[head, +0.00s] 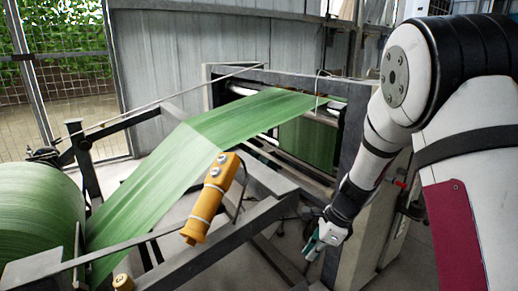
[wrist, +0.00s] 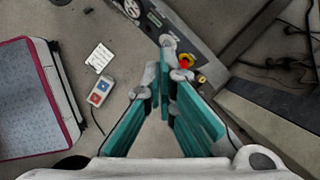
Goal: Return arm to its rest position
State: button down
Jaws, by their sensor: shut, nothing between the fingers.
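My arm reaches down the right side of the head view. My gripper (head: 312,250) hangs low beside the machine's frame, fingers pointing down. In the wrist view its teal fingers (wrist: 168,62) come together at the tips, shut, with nothing held between them. The floor and part of the machine's base show beyond the tips.
A green sheet (head: 160,180) runs from a large roll (head: 40,215) into the machine (head: 375,205). An orange button box (head: 210,198) stands at the frame. A small button box (wrist: 100,90), a white card (wrist: 99,57) and dark cables (wrist: 285,65) lie on the floor.

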jog(key=s+a+r+n, duration=0.2)
jog(key=s+r+n, duration=0.8)
jog(key=s+r, duration=0.6)
jog(key=s+d+r+n+h, duration=0.25)
jog(key=s+n, duration=0.25)
jog(key=s, duration=0.6)
jog(key=s+d+r+n+h, duration=0.15)
jog(key=s+d+n, duration=0.3)
jog(key=s, duration=0.65)
notch_tip(320, 180, up, 25)
jog(key=n+t+p, duration=0.1)
jog(key=t+p, duration=0.1)
jog(key=p, duration=2)
jog(key=shift+a+r+t+p, duration=0.15)
jog(key=shift+a+t+p, duration=0.05)
jog(key=shift+t+p, duration=0.2)
jog(key=shift+s, duration=0.1)
jog(key=shift+a, duration=0.15)
